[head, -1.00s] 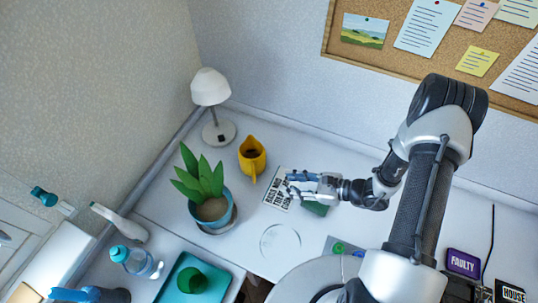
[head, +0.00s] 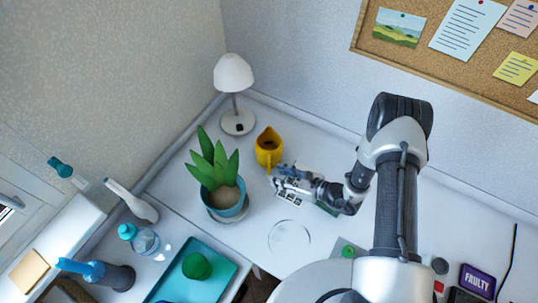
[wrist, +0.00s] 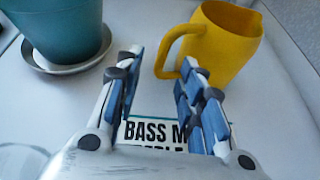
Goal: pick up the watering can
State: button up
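The watering can, a yellow vessel (head: 269,148) with a loop handle, stands upright on the white desk against the back wall. In the wrist view the yellow can (wrist: 222,40) is at the upper right, with its handle toward my gripper. My gripper (head: 276,176) is just in front of the can in the head view, low over the desk. In the wrist view my gripper (wrist: 160,72) is open, with nothing between its fingers. The right finger overlaps the handle's lower end in the picture; I cannot tell whether they touch.
A potted plant (head: 226,198) stands left of the can, and a white lamp (head: 234,75) behind it. A printed card (wrist: 155,132) lies under my gripper. A clear round dish (head: 289,238), a teal tray (head: 225,262) and bottles are nearer the front.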

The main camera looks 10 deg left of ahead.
aim_at(269, 173)
jog(key=x, duration=0.2)
jog(key=b+x, duration=0.1)
jog(key=x, duration=0.2)
jog(key=shift+w+a+r, duration=0.15)
jog(key=shift+r, duration=0.05)
grip_shut()
dwell(0.6)
